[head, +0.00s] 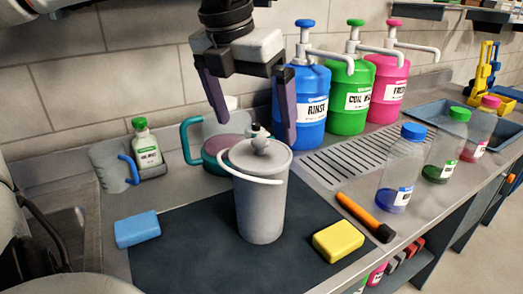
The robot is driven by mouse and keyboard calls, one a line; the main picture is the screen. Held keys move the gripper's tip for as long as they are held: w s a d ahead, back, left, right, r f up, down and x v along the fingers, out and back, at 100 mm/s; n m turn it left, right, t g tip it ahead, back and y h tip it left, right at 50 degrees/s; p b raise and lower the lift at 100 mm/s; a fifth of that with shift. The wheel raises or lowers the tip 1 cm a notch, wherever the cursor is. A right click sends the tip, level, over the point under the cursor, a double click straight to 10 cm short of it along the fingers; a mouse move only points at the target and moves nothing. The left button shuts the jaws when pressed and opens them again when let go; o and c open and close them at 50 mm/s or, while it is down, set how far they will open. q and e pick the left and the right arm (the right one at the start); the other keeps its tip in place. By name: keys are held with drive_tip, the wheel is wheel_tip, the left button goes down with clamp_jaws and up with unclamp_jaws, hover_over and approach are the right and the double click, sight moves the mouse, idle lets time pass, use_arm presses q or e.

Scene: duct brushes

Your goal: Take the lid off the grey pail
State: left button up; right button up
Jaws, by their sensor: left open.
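The grey pail (259,210) stands upright on a dark mat, with its white wire handle resting across its front. Its grey lid (258,160) is on top, with a small knob (260,143) at the middle. My left gripper (253,128) points down above the lid, its two purple-grey fingers spread wide on either side of the knob. It is open and empty; whether a fingertip touches the lid, I cannot tell. My right gripper is not in view.
A blue sponge (138,229) and a yellow sponge (338,241) flank the pail. An orange-handled tool (365,217) lies to the right. A teal-handled container (205,150) stands close behind the pail. Blue (303,105), green (346,95) and pink (386,85) pump jugs stand behind.

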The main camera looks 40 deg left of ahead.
sight(258, 141)
use_arm(q)
drive_tip(key=x, duration=0.5)
drive_tip(key=shift+f, duration=0.2)
drive_tip(key=c, duration=0.7)
drive_tip(key=shift+r, duration=0.1)
